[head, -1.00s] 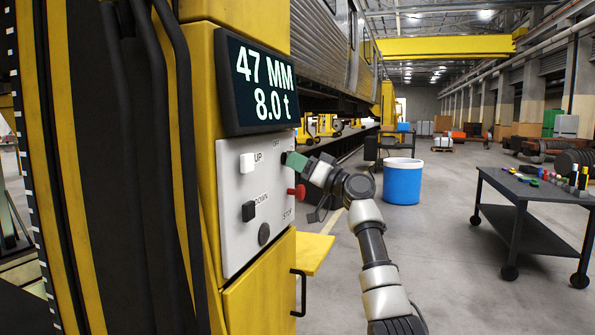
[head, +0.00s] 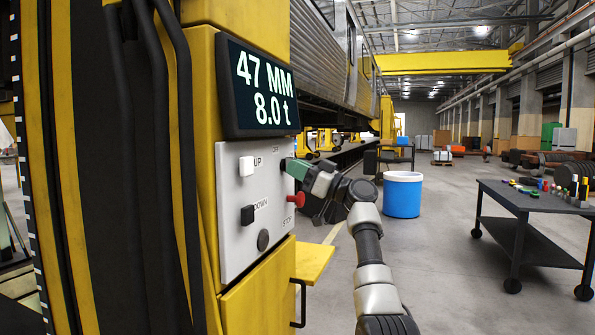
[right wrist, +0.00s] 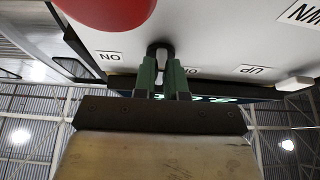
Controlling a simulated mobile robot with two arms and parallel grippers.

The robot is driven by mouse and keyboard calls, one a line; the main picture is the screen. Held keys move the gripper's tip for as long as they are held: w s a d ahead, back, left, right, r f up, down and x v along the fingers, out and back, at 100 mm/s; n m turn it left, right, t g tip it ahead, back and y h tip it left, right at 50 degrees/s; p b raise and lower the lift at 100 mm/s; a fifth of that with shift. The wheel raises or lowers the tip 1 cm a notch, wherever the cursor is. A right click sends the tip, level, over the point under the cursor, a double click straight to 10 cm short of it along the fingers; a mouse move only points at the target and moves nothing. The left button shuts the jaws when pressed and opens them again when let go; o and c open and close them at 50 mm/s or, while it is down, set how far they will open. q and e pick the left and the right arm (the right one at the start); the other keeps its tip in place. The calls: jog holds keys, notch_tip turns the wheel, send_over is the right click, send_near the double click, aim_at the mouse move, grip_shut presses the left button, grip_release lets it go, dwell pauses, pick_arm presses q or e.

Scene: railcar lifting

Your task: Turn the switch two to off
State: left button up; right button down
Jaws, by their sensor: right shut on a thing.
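The white control panel (head: 238,215) on the yellow column carries a small dark rotary switch near its upper right corner, below an OFF label. The switch (right wrist: 161,52) shows in the right wrist view between the two green fingers, with an ON label (right wrist: 112,56) to one side and another label partly hidden by a finger. My right gripper (head: 290,166) is shut on this switch, its fingertips at the panel face. The exact angle of the knob is hard to tell. My left gripper is not in view.
A red stop button (head: 297,197) sits just below the gripper. A white UP button (head: 246,166) and a black DOWN button (head: 248,214) are at left. The display (head: 262,85) above reads 47 MM and 8.0 t. A black cart (head: 530,205) stands at right.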

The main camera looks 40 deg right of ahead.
jog(key=shift+f, duration=0.1)
jog(key=c, duration=1.2)
grip_release()
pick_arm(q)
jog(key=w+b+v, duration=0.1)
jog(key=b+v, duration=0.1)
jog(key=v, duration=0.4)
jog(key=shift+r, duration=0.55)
pick_arm(e)
jog(key=shift+v, duration=5.45)
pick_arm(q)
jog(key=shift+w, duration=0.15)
